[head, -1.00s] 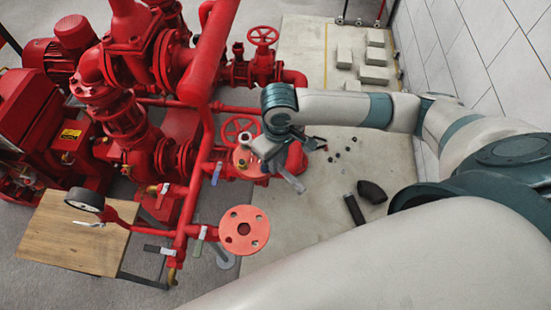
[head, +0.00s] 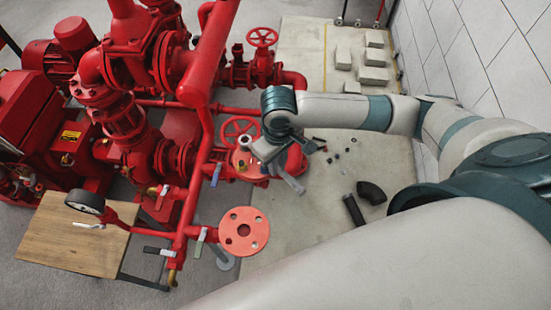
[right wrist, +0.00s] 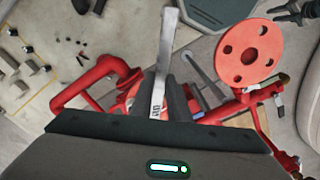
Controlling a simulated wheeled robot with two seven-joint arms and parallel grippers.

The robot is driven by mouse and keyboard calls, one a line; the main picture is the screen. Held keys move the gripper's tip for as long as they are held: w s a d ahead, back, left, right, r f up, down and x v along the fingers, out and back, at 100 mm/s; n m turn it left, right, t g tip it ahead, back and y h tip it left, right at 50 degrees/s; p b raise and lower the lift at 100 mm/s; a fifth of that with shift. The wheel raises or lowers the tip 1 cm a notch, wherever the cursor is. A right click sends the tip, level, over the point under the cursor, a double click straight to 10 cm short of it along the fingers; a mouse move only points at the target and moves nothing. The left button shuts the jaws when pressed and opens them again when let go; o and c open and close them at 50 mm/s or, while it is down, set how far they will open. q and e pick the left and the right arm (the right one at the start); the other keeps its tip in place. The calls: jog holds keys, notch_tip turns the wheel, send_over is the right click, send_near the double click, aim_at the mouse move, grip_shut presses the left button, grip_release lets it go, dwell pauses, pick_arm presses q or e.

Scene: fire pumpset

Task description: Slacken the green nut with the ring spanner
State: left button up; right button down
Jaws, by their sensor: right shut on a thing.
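My right gripper (head: 272,168) is over the red pipework, beside a light-red flange (head: 246,163). It also shows at the bottom of the right wrist view (right wrist: 176,102), with its dark fingers shut on the ring spanner (right wrist: 167,50). The spanner is a pale grey metal bar that runs up and away from the fingers. In the head view part of the spanner (head: 293,184) sticks out below and right of the gripper. The spanner's ring end is hidden near the fingers. I cannot make out the green nut in either view. My left gripper is out of view.
A light-red flange with bolt holes (head: 243,231) faces up near my right gripper. A red handwheel (head: 240,130) stands just behind it. A black elbow (head: 371,192) and several small dark parts lie on the pale floor slab. A wooden board (head: 70,235) is at left.

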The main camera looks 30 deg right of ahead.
jog(key=shift+f+b, duration=0.35)
jog(key=shift+f, duration=0.85)
jog(key=shift+d+r, duration=0.1)
dwell(0.4)
jog(key=shift+w+d+n+p, duration=0.2)
jog(key=shift+d+n+p, duration=0.1)
jog(key=shift+p, duration=0.1)
jog(key=w+d+n, duration=0.9)
jog(key=w+n, duration=0.1)
jog(key=n, duration=0.1)
jog(key=shift+w+n, duration=0.15)
jog(key=shift+n, duration=0.25)
dwell(0.9)
jog(key=shift+a, duration=0.1)
dwell(0.3)
jog(key=shift+s+a+m, duration=0.1)
jog(key=shift+s+m, duration=0.2)
dwell(0.5)
jog(key=shift+r, duration=0.25)
